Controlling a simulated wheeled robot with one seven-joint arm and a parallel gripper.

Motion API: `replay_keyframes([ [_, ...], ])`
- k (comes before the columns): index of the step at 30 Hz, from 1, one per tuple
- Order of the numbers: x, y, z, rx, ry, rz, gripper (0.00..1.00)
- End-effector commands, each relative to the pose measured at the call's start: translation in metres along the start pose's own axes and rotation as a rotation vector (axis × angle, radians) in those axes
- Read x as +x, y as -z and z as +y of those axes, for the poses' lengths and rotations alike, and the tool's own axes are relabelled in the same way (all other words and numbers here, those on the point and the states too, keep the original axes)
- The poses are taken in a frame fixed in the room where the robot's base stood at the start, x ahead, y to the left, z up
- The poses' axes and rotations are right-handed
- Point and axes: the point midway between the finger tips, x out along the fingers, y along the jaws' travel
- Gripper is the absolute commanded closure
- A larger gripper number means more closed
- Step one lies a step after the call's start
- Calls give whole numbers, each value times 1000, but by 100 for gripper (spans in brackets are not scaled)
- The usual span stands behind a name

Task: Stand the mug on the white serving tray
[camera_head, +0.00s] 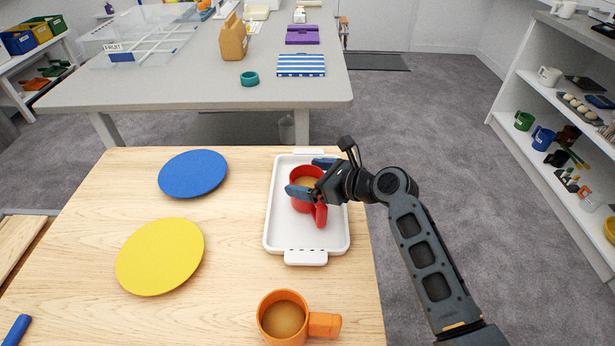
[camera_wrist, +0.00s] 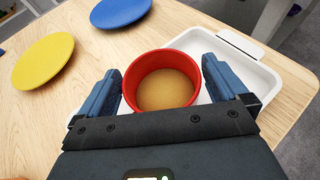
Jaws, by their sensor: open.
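A red mug (camera_head: 308,208) with brown contents is upright on the white serving tray (camera_head: 284,240), its handle toward the front right. In the wrist view the mug (camera_wrist: 143,66) lies between my two fingers, with the white tray (camera_wrist: 258,77) around it. My gripper (camera_head: 312,177) is open, with one finger on each side of the mug. Small gaps seem to show between the fingers and the mug wall in the wrist view (camera_wrist: 168,85). The mug's base is hidden in the wrist view.
An orange mug (camera_head: 285,318) stands at the front of the wooden table (camera_head: 222,295). A yellow disc (camera_head: 160,256) and a blue disc (camera_head: 193,174) lie at left. A grey table (camera_head: 190,92) with several objects stands behind, and shelves (camera_head: 555,120) at right.

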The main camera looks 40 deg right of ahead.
Motion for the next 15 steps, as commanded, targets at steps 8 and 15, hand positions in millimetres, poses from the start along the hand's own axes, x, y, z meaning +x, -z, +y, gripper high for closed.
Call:
replay_keyframes([
  [8, -55, 1, 0, 1, 3, 2, 0],
  [15, -96, 1, 0, 1, 2, 1, 0],
])
